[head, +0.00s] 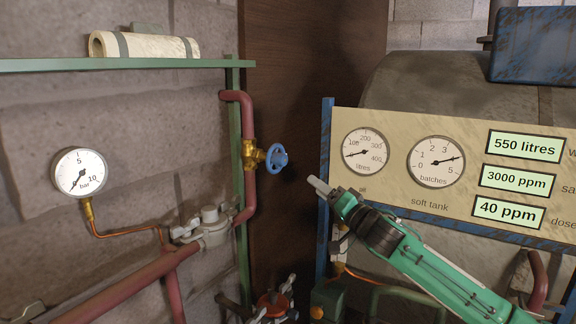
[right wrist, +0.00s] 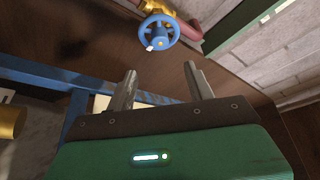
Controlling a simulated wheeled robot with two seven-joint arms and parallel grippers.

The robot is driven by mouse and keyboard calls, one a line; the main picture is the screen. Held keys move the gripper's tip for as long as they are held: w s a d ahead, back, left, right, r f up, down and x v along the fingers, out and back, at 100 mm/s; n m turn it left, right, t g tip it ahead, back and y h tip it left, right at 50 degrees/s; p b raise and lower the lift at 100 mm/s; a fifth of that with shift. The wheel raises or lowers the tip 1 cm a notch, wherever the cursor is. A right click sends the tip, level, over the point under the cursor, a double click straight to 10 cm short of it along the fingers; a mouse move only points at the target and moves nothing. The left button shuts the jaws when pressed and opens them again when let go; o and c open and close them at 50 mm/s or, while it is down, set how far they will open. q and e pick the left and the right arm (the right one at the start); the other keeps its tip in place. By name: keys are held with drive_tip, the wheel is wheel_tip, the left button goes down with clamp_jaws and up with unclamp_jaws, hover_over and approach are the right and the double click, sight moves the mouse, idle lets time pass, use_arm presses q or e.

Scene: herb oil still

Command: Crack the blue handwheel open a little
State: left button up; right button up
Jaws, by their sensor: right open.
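The blue handwheel (head: 276,158) sits on a brass valve (head: 250,155) in the red pipe, left of centre in the head view. In the right wrist view the blue handwheel (right wrist: 158,32) is at the top, beyond the fingertips, with a small white mark on its rim. My right gripper (head: 318,187) is to the right of the wheel and a little lower in the head view. In the right wrist view its two fingers (right wrist: 160,80) are apart with nothing between them, and a gap separates them from the wheel. My left gripper is not in view.
A blue-framed gauge panel (head: 398,195) stands to the right, close behind my right arm. A green post (head: 240,120) and red pipe (head: 247,110) run beside the valve. A pressure gauge (head: 80,173) is at left.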

sight(284, 162)
drive_tip(key=p+x, duration=0.3)
drive_tip(key=x, duration=0.9)
drive_tip(key=shift+w+a, duration=0.35)
drive_tip(key=shift+c, duration=0.2)
drive_tip(key=c, duration=0.9)
